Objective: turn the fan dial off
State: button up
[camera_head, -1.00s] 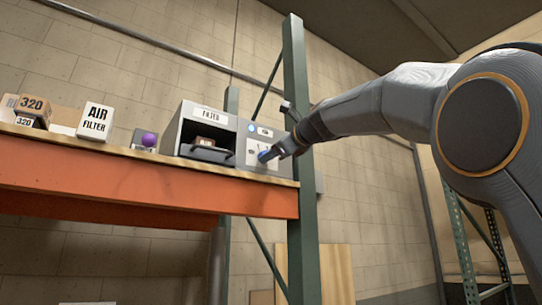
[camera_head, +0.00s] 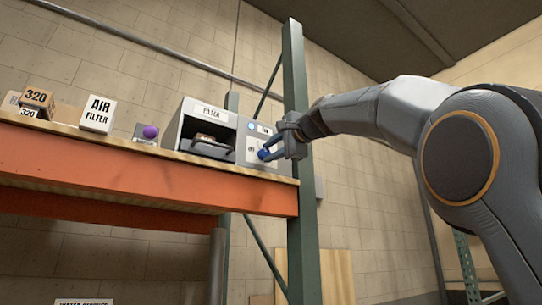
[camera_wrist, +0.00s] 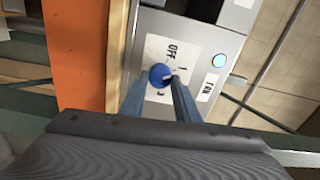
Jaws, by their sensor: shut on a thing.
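The fan dial (camera_wrist: 160,75) is a round blue knob on a white plate, with "OFF" printed beside it in the wrist view. A white pointer mark shows on the knob and is turned away from the "OFF" label. My gripper (camera_wrist: 160,92) is shut on the dial, one blue finger on each side. In the head view the gripper (camera_head: 270,153) reaches the dial from the right, at the front of the grey filter unit (camera_head: 221,125). The fingers partly hide the plate's lower markings.
A round light-blue button (camera_wrist: 219,61) and a "FAN" label (camera_wrist: 207,91) are beside the dial plate. A green rack post (camera_head: 300,210) stands close to my arm. A purple ball (camera_head: 150,132) and an air filter box (camera_head: 98,115) are farther left on the shelf.

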jog(key=n+b, duration=0.1)
jog(key=n, duration=0.3)
jog(key=shift+w+n, duration=0.1)
jog(key=shift+n, duration=0.3)
jog(key=shift+n+b, duration=0.7)
jog(key=shift+n, duration=1.3)
jog(key=o, duration=1)
jog(key=shift+o, duration=0.2)
jog(key=b+v, duration=0.3)
jog(key=v, duration=0.5)
jog(key=shift+b, duration=0.4)
